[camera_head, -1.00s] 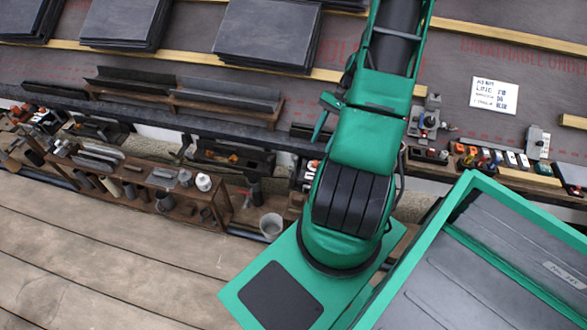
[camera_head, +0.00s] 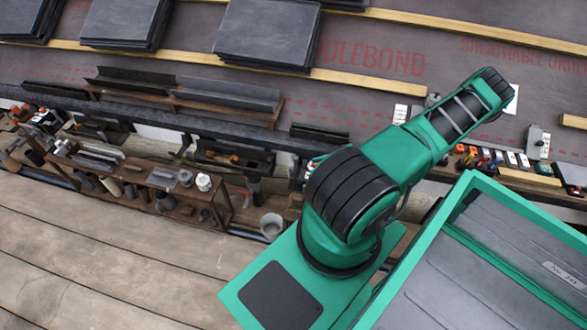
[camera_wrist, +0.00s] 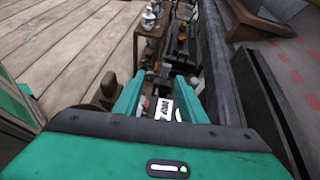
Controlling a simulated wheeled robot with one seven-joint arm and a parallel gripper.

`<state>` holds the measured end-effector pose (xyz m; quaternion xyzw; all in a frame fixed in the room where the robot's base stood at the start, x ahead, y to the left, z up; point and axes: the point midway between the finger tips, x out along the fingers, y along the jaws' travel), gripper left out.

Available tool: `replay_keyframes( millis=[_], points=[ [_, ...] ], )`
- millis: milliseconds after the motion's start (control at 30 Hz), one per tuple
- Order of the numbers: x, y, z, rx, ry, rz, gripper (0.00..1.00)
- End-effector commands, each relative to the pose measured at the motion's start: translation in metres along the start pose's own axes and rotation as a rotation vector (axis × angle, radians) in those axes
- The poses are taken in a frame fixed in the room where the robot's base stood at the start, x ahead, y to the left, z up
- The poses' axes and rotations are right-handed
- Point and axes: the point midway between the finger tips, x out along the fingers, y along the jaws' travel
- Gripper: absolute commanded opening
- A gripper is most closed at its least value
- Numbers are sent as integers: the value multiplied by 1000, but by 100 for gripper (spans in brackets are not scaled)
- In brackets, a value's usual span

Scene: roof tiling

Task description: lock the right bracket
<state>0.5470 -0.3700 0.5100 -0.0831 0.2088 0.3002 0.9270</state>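A grey bracket-like plate (camera_head: 534,140) stands upright at the right end of the gutter-side ledge in the head view. A second grey fitting (camera_head: 433,99) shows only in part beside my arm. I cannot tell for sure which piece is the right bracket. My gripper (camera_wrist: 158,82) shows in the wrist view with its two teal fingers apart. A small white label with dark marks (camera_wrist: 163,109) shows between the fingers; I cannot tell what it is fixed to. In the head view my gripper cannot be made out at the arm's far end.
Slate stacks (camera_head: 267,36) lie on the roof battens (camera_head: 380,84). A wooden tool rack (camera_head: 140,184) and a bucket (camera_head: 271,225) stand below the eaves at left. Small coloured items (camera_head: 490,157) line the ledge. The plank floor (camera_head: 90,255) is clear.

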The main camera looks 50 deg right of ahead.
Motion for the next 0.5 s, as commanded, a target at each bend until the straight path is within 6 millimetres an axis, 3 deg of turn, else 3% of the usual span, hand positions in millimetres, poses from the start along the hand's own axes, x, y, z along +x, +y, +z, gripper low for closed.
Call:
replay_keyframes(
  millis=[300, 500],
  points=[
    [10, -8, -9, 70, -60, -81, 38],
    [37, -9, -8, 70, -61, -79, 38]
  ],
)
